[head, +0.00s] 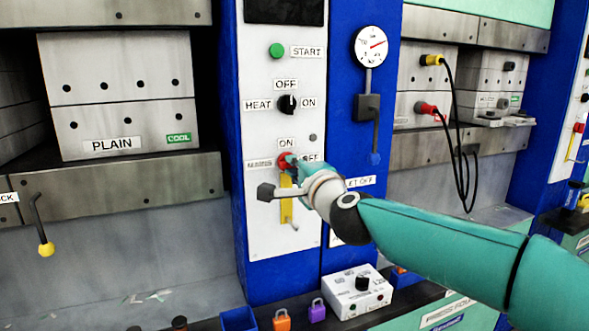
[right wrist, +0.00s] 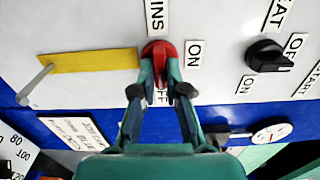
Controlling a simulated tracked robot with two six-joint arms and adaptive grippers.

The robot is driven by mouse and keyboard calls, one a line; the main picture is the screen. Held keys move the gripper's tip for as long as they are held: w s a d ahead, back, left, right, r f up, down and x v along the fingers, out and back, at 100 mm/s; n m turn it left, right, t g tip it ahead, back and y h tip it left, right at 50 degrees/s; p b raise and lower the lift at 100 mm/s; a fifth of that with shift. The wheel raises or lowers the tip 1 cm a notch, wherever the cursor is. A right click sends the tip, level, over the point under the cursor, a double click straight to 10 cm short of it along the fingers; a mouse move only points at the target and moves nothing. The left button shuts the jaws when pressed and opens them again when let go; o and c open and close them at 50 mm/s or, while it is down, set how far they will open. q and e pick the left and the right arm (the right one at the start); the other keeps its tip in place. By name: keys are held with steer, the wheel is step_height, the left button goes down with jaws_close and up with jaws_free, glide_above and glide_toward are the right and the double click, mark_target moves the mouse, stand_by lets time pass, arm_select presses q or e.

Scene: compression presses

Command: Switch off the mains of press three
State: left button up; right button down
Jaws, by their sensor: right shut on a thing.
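The red mains switch (head: 284,160) is on the white control panel (head: 262,232) of the middle press, with MAINS, ON and OFF labels around it. My right gripper (right wrist: 160,72) is shut on this red switch, which also shows in the right wrist view (right wrist: 158,50), with one finger on each side. The fingers partly cover the OFF label. Which way the switch points is hard to tell behind the fingers. A yellow strip (right wrist: 92,60) lies beside the switch on the panel. No press number is readable. My left gripper is not in view.
Above the switch are the black heat knob (head: 287,104) and green start button (head: 276,50). A pressure gauge (head: 371,46) and grey lever (head: 368,108) are to the right. Below, a white box with a dial (head: 357,291), an orange padlock (head: 281,321) and a purple padlock (head: 317,312) stand on the ledge.

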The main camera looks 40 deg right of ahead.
steer(key=shift+f, duration=0.25)
steer(key=c, duration=1.2)
jaws_free()
steer(key=shift+d, duration=0.1)
steer(key=shift+r, duration=0.1)
steer(key=v, duration=1.2)
